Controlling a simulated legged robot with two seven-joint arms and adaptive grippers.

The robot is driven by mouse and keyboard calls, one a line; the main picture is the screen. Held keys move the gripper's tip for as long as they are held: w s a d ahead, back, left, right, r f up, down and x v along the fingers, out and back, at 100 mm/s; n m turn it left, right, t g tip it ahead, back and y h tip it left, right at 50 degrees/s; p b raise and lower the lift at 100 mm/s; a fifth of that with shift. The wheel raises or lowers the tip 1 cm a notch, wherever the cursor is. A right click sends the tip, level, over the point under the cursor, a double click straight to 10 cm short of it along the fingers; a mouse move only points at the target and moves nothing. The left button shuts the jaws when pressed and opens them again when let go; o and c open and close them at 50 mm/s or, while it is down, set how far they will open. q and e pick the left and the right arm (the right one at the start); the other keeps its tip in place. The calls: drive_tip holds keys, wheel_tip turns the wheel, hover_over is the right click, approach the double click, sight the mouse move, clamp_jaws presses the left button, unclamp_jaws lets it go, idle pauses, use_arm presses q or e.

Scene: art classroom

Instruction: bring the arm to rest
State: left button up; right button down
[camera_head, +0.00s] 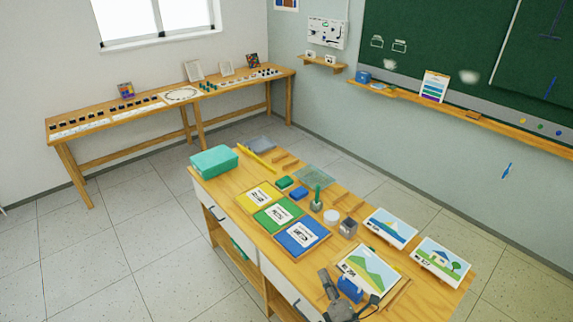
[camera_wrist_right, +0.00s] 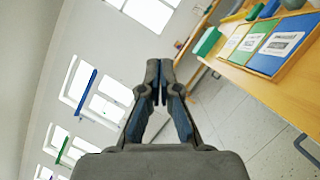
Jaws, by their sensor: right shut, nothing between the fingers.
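My right gripper (camera_head: 325,274) is at the bottom of the head view, by the near edge of the wooden table (camera_head: 330,252). In the right wrist view its two fingers (camera_wrist_right: 159,72) are together, with nothing between them. In that view the fingers stand out against the wall and floor, with the table off to the right. My left gripper is not in the head view.
Yellow, green and blue trays (camera_head: 303,254), a teal box (camera_head: 214,160) and picture cards (camera_head: 442,259) lie on the table. A blue item (camera_head: 350,288) is close beside the right gripper. A long bench (camera_head: 150,112) stands along the wall, with open floor (camera_head: 110,235) between.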

drive_tip(key=s+d+f+m+g+h, duration=0.3)
drive_tip(key=s+d+f+m+h, duration=0.15)
drive_tip(key=d+f+m, duration=0.35)
drive_tip(key=s+d+f+m+g+h, duration=0.35)
drive_tip(key=f+m+h, duration=0.2)
drive_tip(key=m, duration=0.55)
drive_tip(key=s+a+f+m+g+y, duration=0.1)
drive_tip(key=s+f+m+g, duration=0.35)
drive_tip(key=s, duration=0.45)
drive_tip(key=s+f+m+g+y, duration=0.1)
drive_tip(key=s+f+m+g, duration=0.35)
drive_tip(key=s, duration=0.55)
wheel_tip(320, 180, down, 29)
drive_tip(key=s+n+g, duration=0.1)
drive_tip(key=s+g, duration=0.1)
drive_tip(key=s+d+f, duration=0.3)
drive_tip(key=s+f, duration=1.1)
drive_tip(key=s, duration=0.3)
drive_tip(key=shift+g, duration=0.35)
